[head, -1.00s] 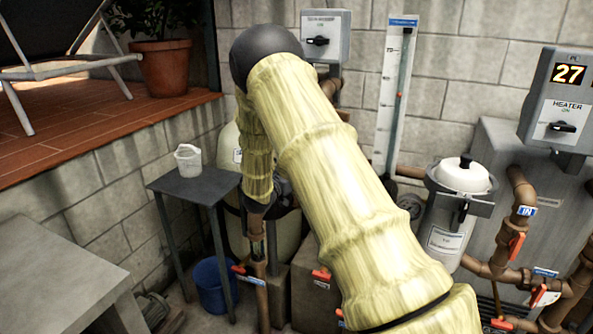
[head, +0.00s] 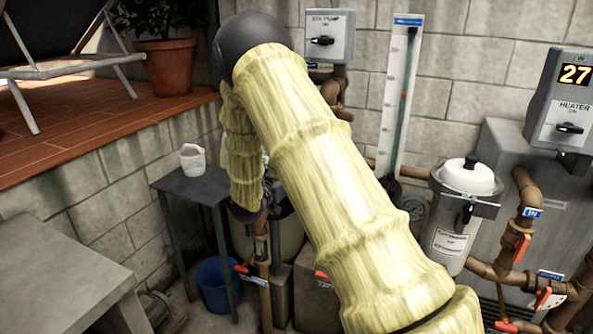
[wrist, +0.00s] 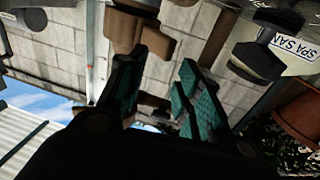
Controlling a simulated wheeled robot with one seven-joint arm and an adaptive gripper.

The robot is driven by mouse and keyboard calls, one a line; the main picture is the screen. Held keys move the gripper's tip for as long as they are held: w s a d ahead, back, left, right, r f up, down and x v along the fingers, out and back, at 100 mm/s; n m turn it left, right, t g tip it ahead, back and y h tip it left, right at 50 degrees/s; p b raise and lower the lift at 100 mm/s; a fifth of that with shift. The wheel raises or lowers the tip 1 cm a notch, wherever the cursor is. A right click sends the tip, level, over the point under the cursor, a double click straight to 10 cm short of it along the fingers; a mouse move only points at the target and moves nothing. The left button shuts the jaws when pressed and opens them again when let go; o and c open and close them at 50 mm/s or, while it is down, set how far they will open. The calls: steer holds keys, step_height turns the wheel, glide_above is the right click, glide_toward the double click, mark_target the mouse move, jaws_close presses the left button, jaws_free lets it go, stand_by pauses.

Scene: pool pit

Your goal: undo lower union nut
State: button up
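My gripper (wrist: 158,72) shows in the wrist view as two dark fingers with teal pads, spread apart with a gap between them. A brown pipe fitting with a wider, lobed collar (wrist: 145,38) lies just beyond the fingertips, nearer the left finger; it may be a union nut, but I cannot tell if it is the lower one. I see no clear contact between the fingers and the collar. In the head view my arm's end points down beside a brown vertical pipe (head: 262,285) with a red-handled valve (head: 243,270). My fingers are hidden there.
A dark side table (head: 190,186) with a white jug (head: 193,159) stands left of the pipe, with a blue bucket (head: 217,284) below. A grey bench (head: 60,270) is at left. A white-lidded canister (head: 456,220) and heater (head: 560,110) stand at right.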

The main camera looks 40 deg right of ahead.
steer(key=v, duration=0.5)
steer(key=shift+s+a, duration=0.2)
steer(key=shift+a, duration=0.05)
stand_by(0.3)
